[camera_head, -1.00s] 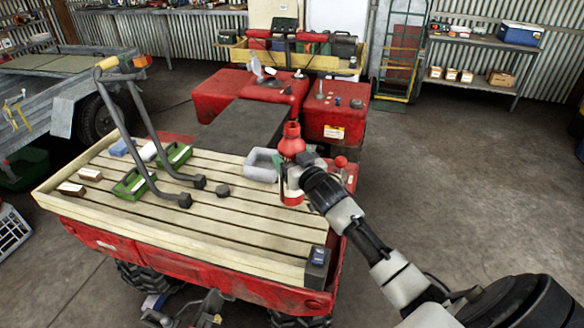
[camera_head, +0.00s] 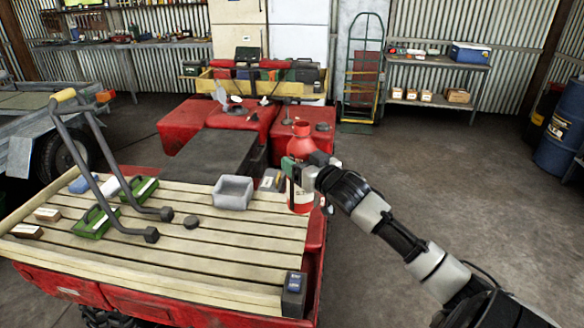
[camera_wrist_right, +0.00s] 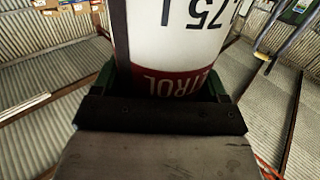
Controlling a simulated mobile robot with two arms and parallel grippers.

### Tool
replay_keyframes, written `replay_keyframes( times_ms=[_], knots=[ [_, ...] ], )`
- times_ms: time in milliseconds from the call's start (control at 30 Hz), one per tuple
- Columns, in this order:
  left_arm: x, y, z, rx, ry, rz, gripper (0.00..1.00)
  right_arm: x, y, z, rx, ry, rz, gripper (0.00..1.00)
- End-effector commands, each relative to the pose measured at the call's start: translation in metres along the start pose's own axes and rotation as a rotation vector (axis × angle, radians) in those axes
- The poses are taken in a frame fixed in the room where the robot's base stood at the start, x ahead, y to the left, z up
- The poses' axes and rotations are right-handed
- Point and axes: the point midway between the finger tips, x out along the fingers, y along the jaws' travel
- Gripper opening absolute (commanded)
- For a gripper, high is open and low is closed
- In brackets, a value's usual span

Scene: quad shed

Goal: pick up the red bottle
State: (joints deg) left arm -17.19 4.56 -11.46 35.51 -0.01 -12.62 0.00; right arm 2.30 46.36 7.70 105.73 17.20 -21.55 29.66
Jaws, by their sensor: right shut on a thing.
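The red bottle (camera_head: 302,142) has a white label and is upright at the right edge of the wooden deck of the red quad. My right gripper (camera_head: 300,172) comes in from the right and is shut on the bottle's side. In the right wrist view the bottle's label (camera_wrist_right: 180,38), with dark lettering and a red band, fills the space beyond my gripper (camera_wrist_right: 160,88). The bottle appears raised above the deck, though its base is partly hard to judge. My left gripper is not in view.
A grey bin (camera_head: 232,192) stands on the wooden deck (camera_head: 200,250) left of the bottle. Green trays (camera_head: 97,222), a bent handle (camera_head: 90,170) and a dark box (camera_head: 293,294) are also there. Concrete floor (camera_head: 430,180) is clear on the right.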

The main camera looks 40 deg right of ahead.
Motion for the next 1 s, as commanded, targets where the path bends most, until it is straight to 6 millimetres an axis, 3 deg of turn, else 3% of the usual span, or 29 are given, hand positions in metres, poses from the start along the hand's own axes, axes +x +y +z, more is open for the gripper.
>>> replay_keyframes(
  times_ms=[333,1000],
  knots=[
    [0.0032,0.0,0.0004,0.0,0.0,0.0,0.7,-0.0064,0.0106,-0.0087,-0.002,0.003,-0.001,0.43],
    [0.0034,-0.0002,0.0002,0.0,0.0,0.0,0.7,-0.0073,0.0119,-0.0103,-0.001,0.003,-0.001,0.43]
  ],
)
